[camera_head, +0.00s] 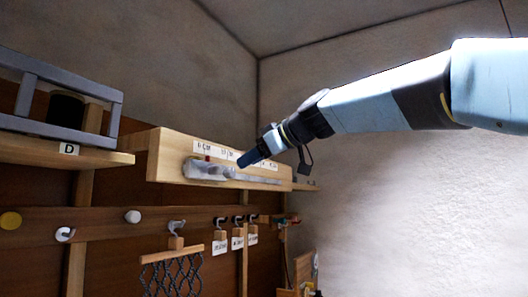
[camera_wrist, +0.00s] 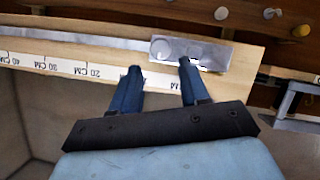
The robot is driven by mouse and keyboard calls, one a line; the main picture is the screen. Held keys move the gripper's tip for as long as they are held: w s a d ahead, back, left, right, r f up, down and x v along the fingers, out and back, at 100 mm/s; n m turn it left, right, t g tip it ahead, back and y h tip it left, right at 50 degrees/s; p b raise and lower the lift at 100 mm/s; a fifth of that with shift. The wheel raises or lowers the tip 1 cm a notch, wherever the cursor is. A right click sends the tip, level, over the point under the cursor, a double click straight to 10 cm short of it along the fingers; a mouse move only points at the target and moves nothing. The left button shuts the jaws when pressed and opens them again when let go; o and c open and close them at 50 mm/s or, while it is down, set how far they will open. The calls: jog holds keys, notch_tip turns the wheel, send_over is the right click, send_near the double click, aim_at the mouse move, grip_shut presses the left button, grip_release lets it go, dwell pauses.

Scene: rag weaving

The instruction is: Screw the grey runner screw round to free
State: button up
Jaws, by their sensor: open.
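The grey runner (camera_head: 203,171) sits on a long wooden beam (camera_head: 170,150) with a centimetre scale. Its screw (camera_head: 229,173) is a pale round knob at the runner's right end. In the wrist view the runner (camera_wrist: 178,48) is a light grey plate, and the screw (camera_wrist: 160,48) is a round disc at its left end. My gripper (camera_head: 243,161) is just in front of the beam near the screw. In the wrist view its two dark blue fingers (camera_wrist: 159,68) are apart, with nothing between them. The screw appears just beyond the fingertips; I cannot tell whether they touch anything.
A grey frame (camera_head: 60,95) stands on a shelf (camera_head: 55,150) marked D at the left. Below the beam are pegs, hooks with labels, and a dark net (camera_head: 172,272) hanging from a wooden bar. The space right of the beam, before the pale wall, is clear.

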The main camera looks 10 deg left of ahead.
aim_at(233, 170)
jog(key=x, duration=0.6)
jog(key=shift+w+a+f, duration=0.15)
jog(key=shift+a, duration=0.05)
jog(key=shift+c, duration=0.3)
jog(key=c, duration=0.7)
